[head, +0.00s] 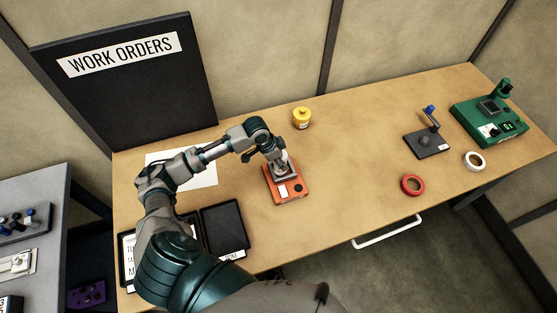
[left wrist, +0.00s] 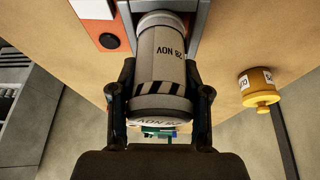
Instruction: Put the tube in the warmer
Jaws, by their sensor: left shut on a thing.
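My left gripper (head: 279,160) is shut on the tube, a grey-beige cylinder (left wrist: 160,60) with dark lettering and a striped band. In the left wrist view, its fingers (left wrist: 162,95) close on both sides of the tube. The warmer appears to be the orange unit (head: 291,196) with a metal block on top, a white label and a dark knob. The tube's far end is at the metal block (left wrist: 199,20); how deep it sits in the block is hidden. The orange body also shows in the left wrist view (left wrist: 101,32). My right gripper is not in view.
A yellow jar (head: 302,118) stands behind the warmer. A black tray (head: 224,226) lies front left, and a paper (head: 205,176) lies behind my arm. At right are a black cranked device (head: 428,146), a green machine (head: 490,122), red tape (head: 412,185) and white tape (head: 474,161). The table's middle is clear.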

